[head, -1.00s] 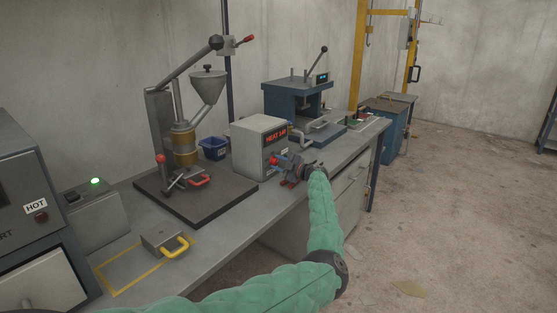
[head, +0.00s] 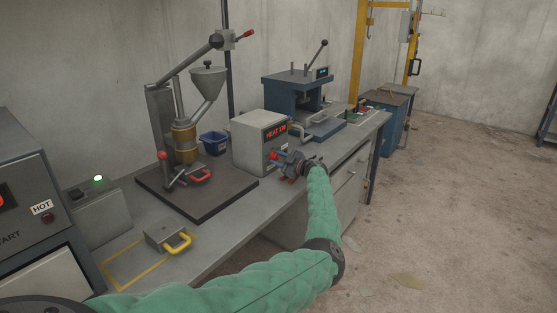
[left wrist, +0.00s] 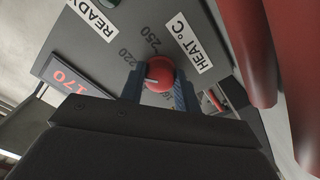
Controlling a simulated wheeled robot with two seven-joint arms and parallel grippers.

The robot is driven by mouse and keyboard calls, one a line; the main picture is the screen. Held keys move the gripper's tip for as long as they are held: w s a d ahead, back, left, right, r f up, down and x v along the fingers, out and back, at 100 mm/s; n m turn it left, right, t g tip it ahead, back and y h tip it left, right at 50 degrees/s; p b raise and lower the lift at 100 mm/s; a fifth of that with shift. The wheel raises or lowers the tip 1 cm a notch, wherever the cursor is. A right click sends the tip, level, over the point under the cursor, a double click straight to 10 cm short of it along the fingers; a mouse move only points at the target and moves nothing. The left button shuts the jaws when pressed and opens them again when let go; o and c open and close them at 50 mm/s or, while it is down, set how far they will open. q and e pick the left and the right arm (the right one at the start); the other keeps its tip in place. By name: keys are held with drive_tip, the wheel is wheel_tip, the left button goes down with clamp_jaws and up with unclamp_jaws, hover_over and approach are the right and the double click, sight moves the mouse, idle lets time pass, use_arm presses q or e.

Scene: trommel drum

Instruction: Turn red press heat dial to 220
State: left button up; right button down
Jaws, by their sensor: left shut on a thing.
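The grey heat control box (head: 250,143) stands on the bench with a lit red display (head: 276,131). In the left wrist view the display (left wrist: 62,78) reads 170. The red heat dial (left wrist: 158,70) is on the box face beside the HEAT °C label (left wrist: 188,42). The marks 220 and 250 show next to the dial, and others are partly hidden. My left gripper (left wrist: 158,88) is shut on the dial, with one blue finger on each side. In the head view my left gripper (head: 283,160) is at the box front. My right gripper is not in view.
A hopper press (head: 185,140) on a dark plate stands left of the box. A blue press (head: 297,95) stands behind it to the right. A blue bin (head: 214,143) and a block with a yellow handle (head: 168,237) are on the bench.

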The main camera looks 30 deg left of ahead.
use_arm(q)
drive_tip(key=o, duration=1)
drive_tip(key=shift+d, duration=0.15)
drive_tip(key=shift+f, duration=0.1)
drive_tip(key=d+b, duration=0.1)
drive_tip(key=d, duration=0.5)
drive_tip(key=shift+s+d, duration=0.2)
drive_tip(key=shift+d+b, duration=0.3)
drive_tip(key=shift+d, duration=0.35)
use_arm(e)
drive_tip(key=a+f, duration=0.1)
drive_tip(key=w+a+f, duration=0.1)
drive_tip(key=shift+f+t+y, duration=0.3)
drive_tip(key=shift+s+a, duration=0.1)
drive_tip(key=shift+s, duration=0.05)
